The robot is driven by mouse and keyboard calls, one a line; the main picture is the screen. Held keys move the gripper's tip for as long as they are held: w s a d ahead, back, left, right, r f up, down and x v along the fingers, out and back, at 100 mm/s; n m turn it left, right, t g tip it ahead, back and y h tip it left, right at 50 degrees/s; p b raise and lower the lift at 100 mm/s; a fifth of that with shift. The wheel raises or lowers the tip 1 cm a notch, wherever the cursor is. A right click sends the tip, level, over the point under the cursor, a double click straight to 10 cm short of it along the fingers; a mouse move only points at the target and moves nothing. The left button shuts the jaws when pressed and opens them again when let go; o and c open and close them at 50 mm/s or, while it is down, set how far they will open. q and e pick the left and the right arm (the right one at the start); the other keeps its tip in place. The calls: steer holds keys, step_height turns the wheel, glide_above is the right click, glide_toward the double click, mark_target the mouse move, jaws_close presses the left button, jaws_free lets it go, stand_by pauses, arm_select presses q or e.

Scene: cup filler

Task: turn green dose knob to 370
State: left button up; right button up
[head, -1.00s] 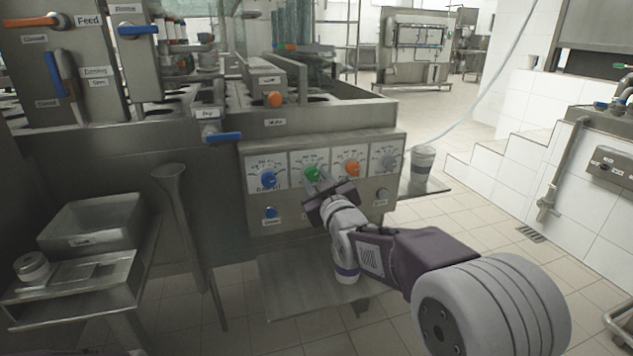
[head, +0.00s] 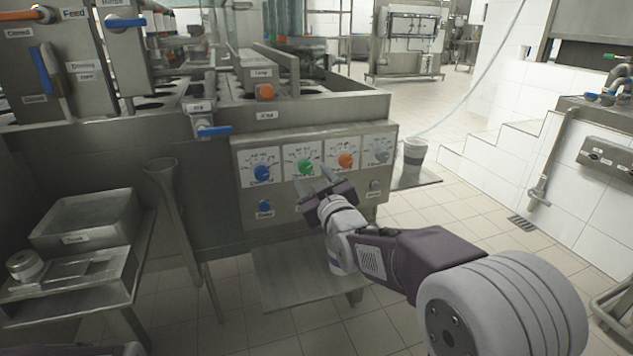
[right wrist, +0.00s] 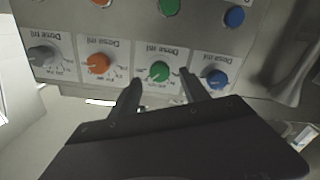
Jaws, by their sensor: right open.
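The green dose knob (head: 306,167) is on a white dial plate, second from the left in the panel's row of dials. It also shows in the right wrist view (right wrist: 159,71), where the panel appears upside down. The dial numbers and pointer setting are too small to read. My right gripper (head: 312,180) is open and empty, just in front of and below the green knob in the head view. In the right wrist view its two fingers (right wrist: 161,78) lie either side of the knob with gaps, not visibly touching it. My left gripper is not in view.
A blue knob (head: 262,173) is left of the green one; an orange knob (head: 345,160) and a grey knob (head: 382,156) are right. Below are buttons, including a blue one (head: 264,206). A cup (head: 414,153) stands right of the panel. A funnel-topped pipe (head: 163,175) stands left.

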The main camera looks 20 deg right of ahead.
steer(key=s+p, duration=0.1)
steer(key=s, duration=0.5)
steer(key=shift+s, duration=0.3)
steer(key=shift+d, duration=0.1)
